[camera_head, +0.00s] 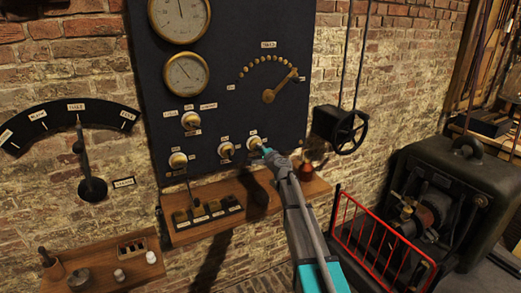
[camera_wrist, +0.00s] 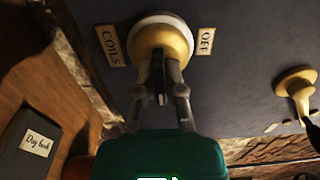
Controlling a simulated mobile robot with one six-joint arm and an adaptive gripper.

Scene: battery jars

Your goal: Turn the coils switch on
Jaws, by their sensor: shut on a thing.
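The coils switch (camera_wrist: 163,38) is a round brass dome on a pale base, in the wrist view. A COILS label (camera_wrist: 110,45) is on one side of it and an OFF label (camera_wrist: 206,41) on the other. My gripper (camera_wrist: 161,85) is shut on the switch's small lever, which is mostly hidden between the fingers. In the head view the coils switch (camera_head: 254,142) is the rightmost brass switch low on the dark panel, and my gripper (camera_head: 267,152) reaches it from the lower right.
Other brass switches (camera_head: 226,150) sit to the left on the dark panel (camera_head: 225,90), below two gauges. A wooden shelf (camera_head: 290,194) is under the panel. A black crank wheel (camera_head: 346,132) and a machine behind a red guard (camera_head: 385,240) are at right.

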